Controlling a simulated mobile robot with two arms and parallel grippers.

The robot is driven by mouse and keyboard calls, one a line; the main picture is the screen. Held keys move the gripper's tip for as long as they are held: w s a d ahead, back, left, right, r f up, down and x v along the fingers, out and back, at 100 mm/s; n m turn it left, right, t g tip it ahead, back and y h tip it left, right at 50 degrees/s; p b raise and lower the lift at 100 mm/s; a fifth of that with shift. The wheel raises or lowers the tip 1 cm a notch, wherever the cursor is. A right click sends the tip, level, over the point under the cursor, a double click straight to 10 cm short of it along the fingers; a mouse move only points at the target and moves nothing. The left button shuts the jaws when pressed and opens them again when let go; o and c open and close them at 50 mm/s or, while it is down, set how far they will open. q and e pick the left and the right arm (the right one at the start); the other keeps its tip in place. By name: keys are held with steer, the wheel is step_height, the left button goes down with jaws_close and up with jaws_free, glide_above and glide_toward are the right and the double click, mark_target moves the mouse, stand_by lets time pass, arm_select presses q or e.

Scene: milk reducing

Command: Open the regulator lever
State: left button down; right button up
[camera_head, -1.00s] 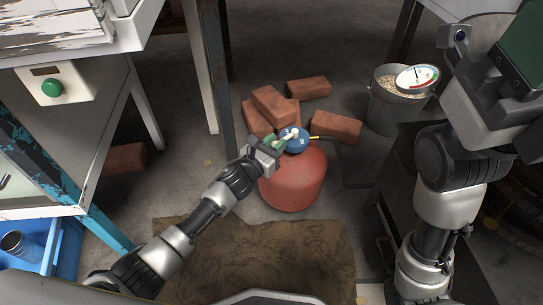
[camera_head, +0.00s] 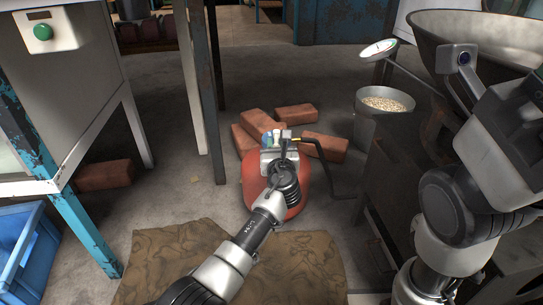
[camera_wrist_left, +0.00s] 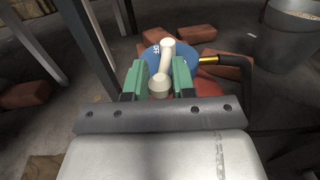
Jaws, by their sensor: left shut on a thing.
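The cream regulator lever (camera_wrist_left: 165,58) stands out from the blue regulator (camera_wrist_left: 150,52) in the left wrist view. The regulator sits on top of a red gas cylinder (camera_head: 309,190), and a yellow hose fitting (camera_wrist_left: 208,60) joins its right side. My left gripper (camera_wrist_left: 157,82) has its green fingers on both sides of the lever and is shut on it. In the head view the left gripper (camera_head: 279,140) covers most of the regulator and lever. My right gripper's dark body is partly seen at the right edge; its fingertips cannot be made out.
Several bricks (camera_head: 295,113) lie behind and beside the cylinder. A bucket of pellets (camera_head: 385,104) stands back right, with a dark hose (camera_head: 323,165) before it. A stained mat (camera_head: 180,255) lies in front. A blue table leg (camera_head: 90,235) and blue crate (camera_head: 25,250) are left.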

arm_select(q)
steer(key=shift+d+f+n+y, duration=0.1)
steer(key=shift+f+n+y, duration=0.2)
steer(key=shift+n+y, duration=0.35)
steer(key=c, duration=0.9)
jaws_free()
steer(key=shift+c, duration=0.2)
steer(key=shift+r, duration=0.15)
steer(key=shift+s+d+r+p, duration=0.1)
steer(key=shift+s+p, duration=0.1)
steer(key=shift+p, duration=0.1)
steer(key=p+v, duration=0.5)
steer(key=v, duration=0.2)
